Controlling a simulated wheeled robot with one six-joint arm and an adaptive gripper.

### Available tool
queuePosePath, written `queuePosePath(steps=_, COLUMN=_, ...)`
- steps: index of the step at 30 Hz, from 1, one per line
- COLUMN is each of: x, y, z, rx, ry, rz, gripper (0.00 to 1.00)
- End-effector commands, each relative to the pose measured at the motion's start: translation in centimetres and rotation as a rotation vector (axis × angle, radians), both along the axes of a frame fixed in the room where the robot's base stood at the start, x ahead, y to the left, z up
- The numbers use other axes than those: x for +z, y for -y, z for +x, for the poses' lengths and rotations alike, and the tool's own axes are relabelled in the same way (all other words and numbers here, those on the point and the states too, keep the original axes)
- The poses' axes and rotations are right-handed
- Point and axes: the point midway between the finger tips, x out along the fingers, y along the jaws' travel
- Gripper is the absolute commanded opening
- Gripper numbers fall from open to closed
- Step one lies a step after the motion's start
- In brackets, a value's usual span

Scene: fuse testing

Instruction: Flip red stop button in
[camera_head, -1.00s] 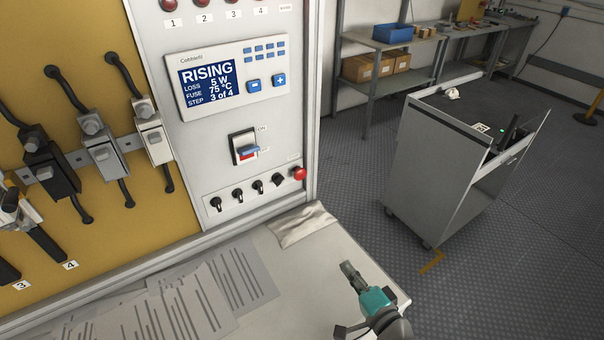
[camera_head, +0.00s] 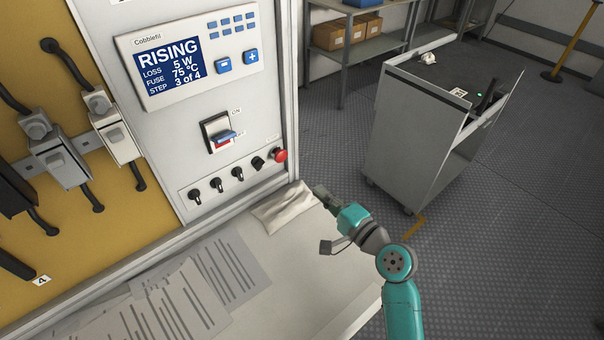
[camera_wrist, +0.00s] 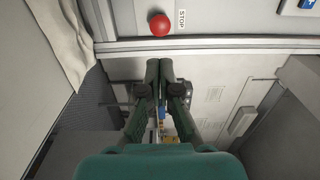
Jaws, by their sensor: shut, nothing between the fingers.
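The red stop button (camera_head: 280,155) is a round knob at the lower right corner of the white control panel (camera_head: 262,105), at the end of a row of black switches. In the wrist view the red stop button (camera_wrist: 160,25) shows near the top, beside a "STOP" label (camera_wrist: 182,19). My gripper (camera_head: 319,191) is just right of and below the button in the head view, apart from it. In the wrist view my gripper (camera_wrist: 160,64) has its fingertips together, below the button in the picture, with nothing between them.
A crumpled cloth (camera_head: 283,206) and printed sheets (camera_head: 190,295) lie on the bench (camera_head: 300,255). A grey cart (camera_head: 412,130) stands to the right on open floor.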

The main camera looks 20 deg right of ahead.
Motion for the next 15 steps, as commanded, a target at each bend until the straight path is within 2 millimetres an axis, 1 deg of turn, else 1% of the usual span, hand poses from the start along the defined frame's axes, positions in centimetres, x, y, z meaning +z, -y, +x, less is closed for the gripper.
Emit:
queuePosePath(steps=5, x=0.1, y=-0.9, z=2.3, rx=0.003, ry=0.003, rz=-0.001, gripper=0.0)
queuePosePath(steps=15, x=0.1, y=-2.8, z=8.4, rx=0.003, ry=0.001, rz=-0.001, gripper=0.0)
